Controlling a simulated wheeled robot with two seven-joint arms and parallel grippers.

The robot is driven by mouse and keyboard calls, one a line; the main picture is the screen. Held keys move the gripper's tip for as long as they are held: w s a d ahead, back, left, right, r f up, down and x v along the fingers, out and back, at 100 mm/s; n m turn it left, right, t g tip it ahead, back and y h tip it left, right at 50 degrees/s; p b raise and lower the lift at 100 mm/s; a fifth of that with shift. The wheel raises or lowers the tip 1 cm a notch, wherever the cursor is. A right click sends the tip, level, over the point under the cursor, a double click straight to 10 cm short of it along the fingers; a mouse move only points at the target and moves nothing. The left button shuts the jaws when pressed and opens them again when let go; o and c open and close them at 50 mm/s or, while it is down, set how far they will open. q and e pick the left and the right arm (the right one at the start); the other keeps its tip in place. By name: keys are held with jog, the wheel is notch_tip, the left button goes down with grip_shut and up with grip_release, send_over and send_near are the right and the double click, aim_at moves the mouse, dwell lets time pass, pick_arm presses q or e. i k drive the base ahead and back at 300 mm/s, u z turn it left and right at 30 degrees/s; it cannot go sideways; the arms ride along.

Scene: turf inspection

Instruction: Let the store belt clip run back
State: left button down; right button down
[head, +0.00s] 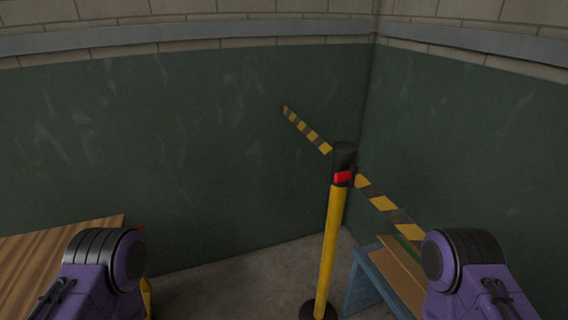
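A yellow post (331,250) with a black head (344,156) stands upright on a dark round base. A red piece (343,177), possibly a clip, sits on the head's front. A yellow-and-black striped belt shows on both sides of the head. Its left stretch (306,130) slants up to end against the green wall. Its right stretch (382,203) slants down behind my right arm, which hides its far end. Both belt stretches look taut. A small red piece (140,228) and a yellow part (148,292) show beside my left arm, mostly hidden. Neither gripper shows.
A wooden tabletop (50,248) is at the lower left. A blue-framed bench (366,278) with brown boards and a green strip stands right of the post. Green walls (180,150) meet in a corner behind. Bare floor (240,280) lies left of the post.

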aim_at(349, 175)
jog(key=i, duration=0.95)
jog(key=z, duration=1.05)
